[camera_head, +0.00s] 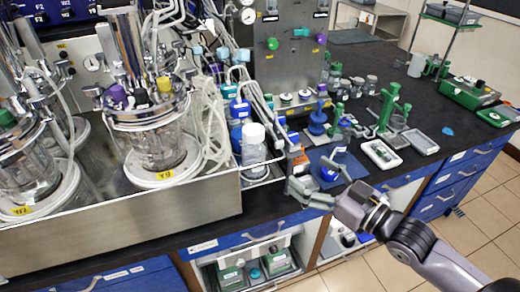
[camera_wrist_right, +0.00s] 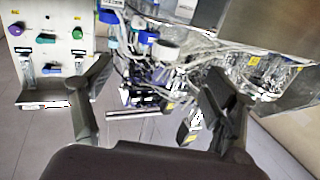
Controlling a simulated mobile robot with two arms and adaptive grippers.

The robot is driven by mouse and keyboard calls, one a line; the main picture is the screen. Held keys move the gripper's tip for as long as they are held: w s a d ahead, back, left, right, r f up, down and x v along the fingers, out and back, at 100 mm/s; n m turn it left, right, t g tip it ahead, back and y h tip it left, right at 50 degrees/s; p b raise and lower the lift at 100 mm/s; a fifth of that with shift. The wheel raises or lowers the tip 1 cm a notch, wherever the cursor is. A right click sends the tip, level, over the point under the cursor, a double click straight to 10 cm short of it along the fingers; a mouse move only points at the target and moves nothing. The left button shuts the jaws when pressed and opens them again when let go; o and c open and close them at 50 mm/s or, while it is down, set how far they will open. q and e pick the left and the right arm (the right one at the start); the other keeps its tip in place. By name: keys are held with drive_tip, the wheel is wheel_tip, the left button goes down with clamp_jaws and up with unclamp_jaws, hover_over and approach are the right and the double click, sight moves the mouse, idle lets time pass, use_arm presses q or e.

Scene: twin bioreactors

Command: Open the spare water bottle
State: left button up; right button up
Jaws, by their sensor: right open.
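A clear bottle with a white cap (camera_head: 253,145) stands upright at the front of the bench, in a metal tray beside the steel bioreactor housing. I take it to be the spare water bottle; its label cannot be read. Its cap is on. My right gripper (camera_head: 302,190) is at the bench's front edge, to the right of and below the bottle, apart from it. In the right wrist view the gripper (camera_wrist_right: 158,75) is open with nothing between its fingers. A white round cap (camera_wrist_right: 165,50) shows beyond the fingers there, likely the bottle's. My left gripper is not in view.
Two glass bioreactors (camera_head: 155,145) with tubing stand in the steel housing (camera_head: 150,220) at left. Blue-capped bottles (camera_head: 240,110) crowd behind the white-capped one. A blue mat (camera_head: 345,163) and a white tray (camera_head: 381,154) lie at right. Bare bench lies near the right corner.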

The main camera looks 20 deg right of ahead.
drive_tip(key=r, duration=0.1)
drive_tip(key=p, duration=0.3)
approach(261, 142)
drive_tip(key=x, duration=0.6)
drive_tip(key=shift+w+r, duration=0.1)
drive_tip(key=shift+w, duration=0.35)
drive_tip(key=shift+w+a+p, duration=0.15)
drive_tip(key=shift+w+p, duration=0.3)
drive_tip(key=p+x, duration=0.1)
drive_tip(key=x, duration=0.3)
drive_tip(key=shift+w+a+f+p, duration=0.2)
drive_tip(key=shift+a+f+p, duration=0.05)
drive_tip(key=shift+a+p, duration=0.1)
drive_tip(key=shift+s, duration=0.15)
drive_tip(key=shift+c, duration=1.2)
clamp_jaws()
drive_tip(key=shift+r, duration=0.15)
